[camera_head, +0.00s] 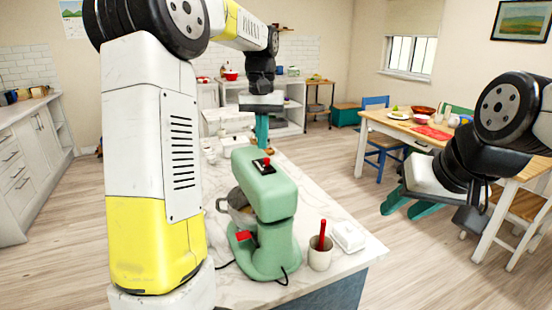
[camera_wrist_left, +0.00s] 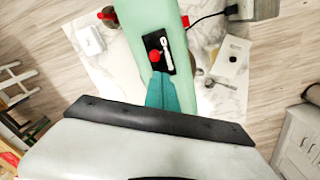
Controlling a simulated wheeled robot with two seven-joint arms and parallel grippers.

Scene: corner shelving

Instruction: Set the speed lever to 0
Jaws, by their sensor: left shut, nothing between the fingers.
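A green stand mixer (camera_head: 265,190) stands on the marble-topped counter; its green head (camera_wrist_left: 145,15) also shows in the left wrist view. On top is a black plate with the red-knobbed speed lever (camera_head: 264,162). In the left wrist view the red knob (camera_wrist_left: 155,56) sits at the plate's left side, beside a white strip; no numbers can be read. My left gripper (camera_head: 262,132) is shut and empty, its teal fingers (camera_wrist_left: 161,82) together just short of the knob. I cannot tell whether they touch it. My right gripper (camera_head: 408,208) is open and empty, well right of the mixer.
A mixing bowl (camera_head: 236,206) and a red side knob (camera_head: 243,236) are on the mixer. A cup with a red-handled utensil (camera_head: 320,253) and a white butter dish (camera_head: 347,236) stand to its right. A dining table (camera_head: 400,125) is farther back.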

